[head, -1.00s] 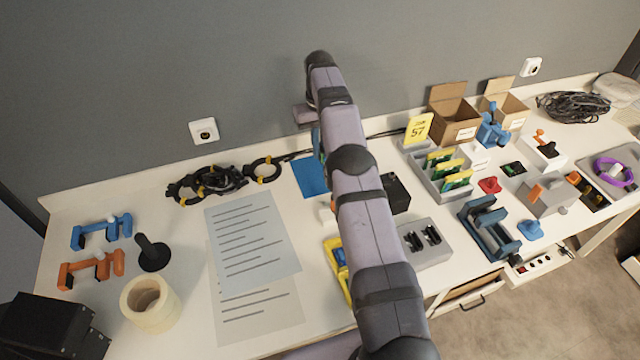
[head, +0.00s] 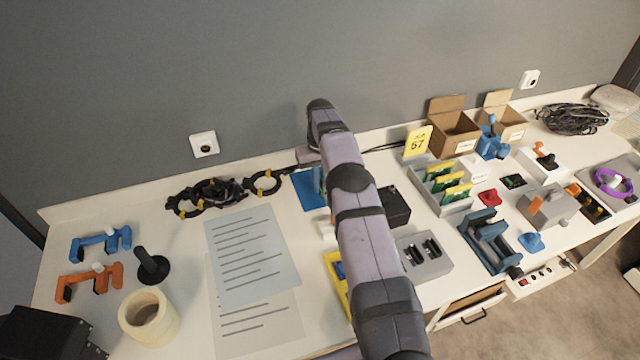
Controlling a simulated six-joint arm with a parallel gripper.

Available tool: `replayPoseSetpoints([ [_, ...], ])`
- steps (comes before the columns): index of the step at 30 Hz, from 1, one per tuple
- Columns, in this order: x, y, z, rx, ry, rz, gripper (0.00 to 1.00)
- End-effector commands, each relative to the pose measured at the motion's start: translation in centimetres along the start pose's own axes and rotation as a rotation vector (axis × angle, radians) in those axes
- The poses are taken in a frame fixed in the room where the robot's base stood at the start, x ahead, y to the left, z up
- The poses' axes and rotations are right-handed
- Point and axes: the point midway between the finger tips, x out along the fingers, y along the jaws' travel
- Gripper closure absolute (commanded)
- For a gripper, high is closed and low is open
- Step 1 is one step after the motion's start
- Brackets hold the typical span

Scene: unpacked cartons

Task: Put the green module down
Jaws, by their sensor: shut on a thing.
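My gripper (head: 318,178) is mostly hidden behind my own arm, with only a blue-teal sliver showing at the arm's left edge, low over the blue mat (head: 305,192). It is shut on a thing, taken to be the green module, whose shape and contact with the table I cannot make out. A grey rack (head: 459,207) right of the arm holds several upright green boards with yellow tops.
Printed sheets (head: 250,250) and black cable rings (head: 205,197) lie left of the arm. A black box (head: 396,207), a grey socket block (head: 427,258) and a yellow tray (head: 334,272) stand close to it. Cartons (head: 453,128) stand behind the rack.

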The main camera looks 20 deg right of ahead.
Motion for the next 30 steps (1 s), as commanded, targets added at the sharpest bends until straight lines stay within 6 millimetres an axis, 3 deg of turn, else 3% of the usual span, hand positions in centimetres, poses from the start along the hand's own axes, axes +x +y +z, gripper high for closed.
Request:
replayPoseSetpoints([
  [21, 1.9, 0.0, 0.0, 0.0, 0.002, 0.0, 1.0],
  [22, 1.7, 0.0, 0.0, 0.0, 0.002, 0.0, 0.85],
  [24, 1.7, 0.0, 0.0, 0.0, 0.001, 0.0, 0.73],
  [30, 1.7, 0.0, 0.0, 0.0, 0.001, 0.0, 0.73],
])
